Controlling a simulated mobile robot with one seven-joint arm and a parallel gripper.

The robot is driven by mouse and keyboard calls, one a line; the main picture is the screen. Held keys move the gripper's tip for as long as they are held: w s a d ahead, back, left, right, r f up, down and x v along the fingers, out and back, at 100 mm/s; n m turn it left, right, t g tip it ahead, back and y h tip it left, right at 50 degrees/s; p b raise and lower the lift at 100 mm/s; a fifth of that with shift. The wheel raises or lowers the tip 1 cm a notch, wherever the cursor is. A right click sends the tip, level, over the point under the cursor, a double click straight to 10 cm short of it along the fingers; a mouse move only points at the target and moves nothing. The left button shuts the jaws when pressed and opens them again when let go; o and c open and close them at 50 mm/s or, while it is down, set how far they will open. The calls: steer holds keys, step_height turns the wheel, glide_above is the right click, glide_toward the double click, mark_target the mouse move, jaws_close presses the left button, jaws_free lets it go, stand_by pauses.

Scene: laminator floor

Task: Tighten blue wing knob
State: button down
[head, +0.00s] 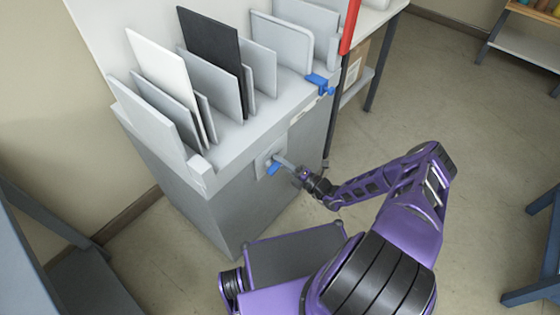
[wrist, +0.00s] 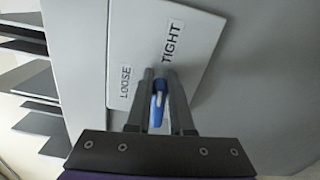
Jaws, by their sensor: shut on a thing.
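The blue wing knob (head: 274,168) sits on a light plate (head: 262,158) on the front of the grey cabinet. In the wrist view the knob (wrist: 158,100) is between the two fingers of my gripper (wrist: 160,95), which is shut on it. The plate (wrist: 150,35) carries the words LOOSE and TIGHT. The knob's long side lies along the fingers, and its far end is partly hidden between them. In the head view my gripper (head: 290,168) reaches the knob from the right.
Upright grey, white and black panels (head: 210,60) stand in slots on top of the cabinet (head: 200,180). A blue clamp-like part (head: 320,84) is at its top right edge, near a red post (head: 350,25). Open floor (head: 460,110) lies to the right.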

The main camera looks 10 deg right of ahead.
steer(key=shift+f+m, duration=0.25)
steer(key=shift+m, duration=0.55)
steer(key=c, duration=0.8)
jaws_free()
steer(key=v, duration=1.7)
steer(key=shift+s+d+p, duration=0.15)
steer(key=shift+s+p, duration=0.05)
steer(key=shift+p, duration=0.15)
steer(key=shift+r, duration=0.1)
